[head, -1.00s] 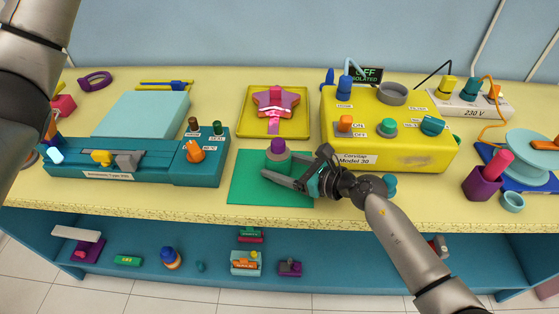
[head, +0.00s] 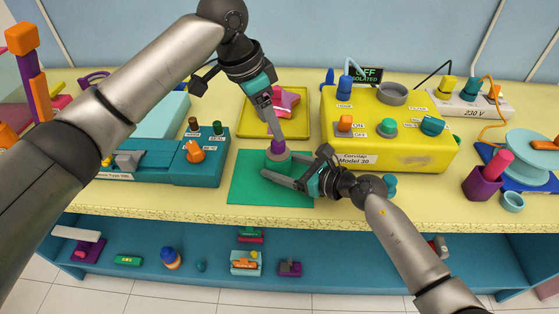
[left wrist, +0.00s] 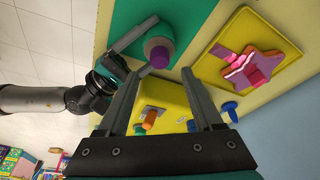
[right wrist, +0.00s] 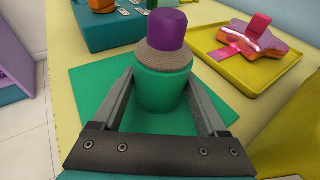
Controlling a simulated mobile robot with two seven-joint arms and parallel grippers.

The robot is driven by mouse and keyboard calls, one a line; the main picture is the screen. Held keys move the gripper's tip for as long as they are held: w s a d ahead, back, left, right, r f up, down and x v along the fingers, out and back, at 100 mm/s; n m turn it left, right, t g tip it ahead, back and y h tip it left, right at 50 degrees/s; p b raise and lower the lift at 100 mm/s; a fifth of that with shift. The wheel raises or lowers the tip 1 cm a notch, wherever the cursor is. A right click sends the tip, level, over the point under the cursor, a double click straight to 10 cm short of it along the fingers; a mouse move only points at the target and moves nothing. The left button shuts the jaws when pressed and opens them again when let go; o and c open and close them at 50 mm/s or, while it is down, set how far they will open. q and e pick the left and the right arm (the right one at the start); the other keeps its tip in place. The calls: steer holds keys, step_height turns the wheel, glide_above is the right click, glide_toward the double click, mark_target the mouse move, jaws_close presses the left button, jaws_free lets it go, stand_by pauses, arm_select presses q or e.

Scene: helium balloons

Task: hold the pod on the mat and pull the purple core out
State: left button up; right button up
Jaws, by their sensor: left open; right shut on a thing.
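The pod is a green cylinder with a ribbed grey-brown collar; it stands upright on the green mat (head: 240,185), and the right wrist view shows its green body (right wrist: 166,88) clearly. The purple core (right wrist: 166,29) sticks up from the pod's top; in the head view the core (head: 277,146) is just below my left fingertips. My right gripper (head: 275,178) is shut around the pod's body, low over the mat. My left gripper (head: 272,120) is above the core, pointing down; the left wrist view shows its jaws (left wrist: 165,85) apart and empty, with the core (left wrist: 159,57) beyond them.
A yellow tray (head: 243,128) with a pink star-shaped thing (head: 287,101) lies behind the mat. A yellow Corvitap box (head: 390,150) stands to the right, a teal device (head: 190,172) to the left. The mat's front left is clear.

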arm_select(q)
steer(key=shift+x, duration=3.4)
steer(key=shift+c, duration=0.2)
jaws_close()
steer(key=shift+r, duration=0.2)
steer(key=shift+r, duration=2.5)
steer(key=shift+r, duration=2.5)
steer(key=shift+s, duration=0.15)
